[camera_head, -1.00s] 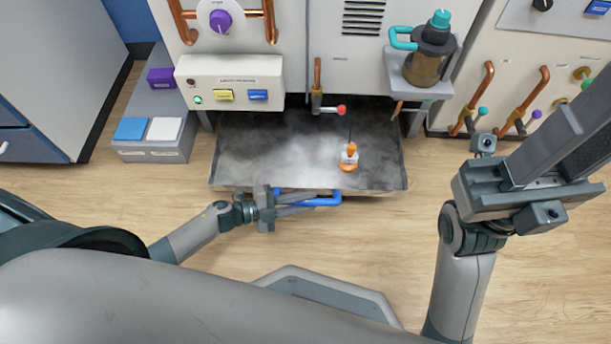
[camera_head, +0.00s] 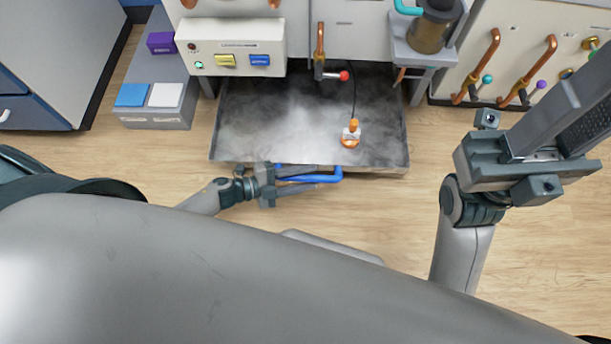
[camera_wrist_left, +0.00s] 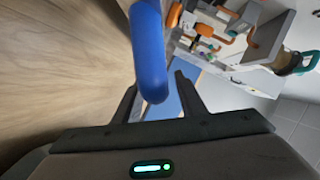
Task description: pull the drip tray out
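The drip tray (camera_head: 270,118) is a wide, shallow, grey metal tray, sticking out from under the cabinet front. Its blue bar handle (camera_head: 334,176) is at the middle of the front edge. My left gripper (camera_head: 312,178) is at the left part of this handle, one finger on the tray side and one on the near side. In the left wrist view the handle (camera_wrist_left: 150,45) runs between the fingers, with gaps visible beside it, so they look open around it. My right gripper (camera_head: 570,110) is raised at the right, away from the tray; its finger gap cannot be made out.
An orange and white object (camera_head: 351,134) stands on the tray, with a dark cord above it. A red-tipped copper tap (camera_head: 332,75) hangs over the tray's back. A grey box with coloured blocks (camera_head: 160,120) stands left.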

